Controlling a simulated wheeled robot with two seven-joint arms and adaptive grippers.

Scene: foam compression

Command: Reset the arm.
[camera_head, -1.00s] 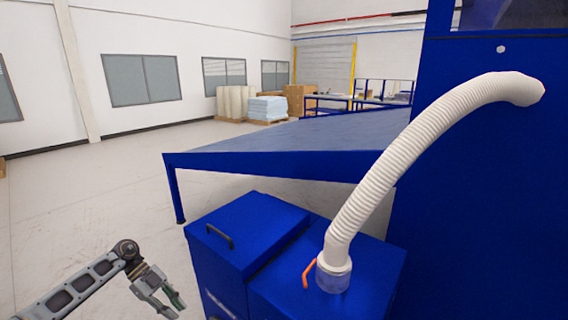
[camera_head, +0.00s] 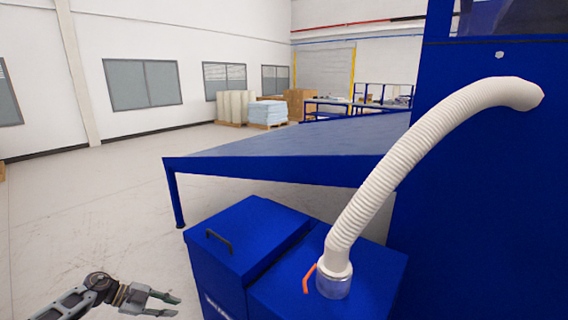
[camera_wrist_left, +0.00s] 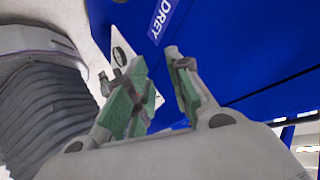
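My left gripper (camera_head: 168,304) is at the lower left in the head view, left of the blue machine cabinet (camera_head: 245,232) and apart from it. Its two fingers are spread with a gap between them and nothing in it. In the left wrist view the green-padded fingers (camera_wrist_left: 165,75) also stand apart and empty, with a blue panel (camera_wrist_left: 225,50) bearing white letters behind them. My right arm and gripper are not in view.
A white ribbed hose (camera_head: 400,160) runs from the tall blue housing (camera_head: 490,200) down to the cabinet top. An orange handle (camera_head: 309,278) stands beside the hose's lower end. A blue sloped table (camera_head: 290,150) lies behind. The floor at left is clear.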

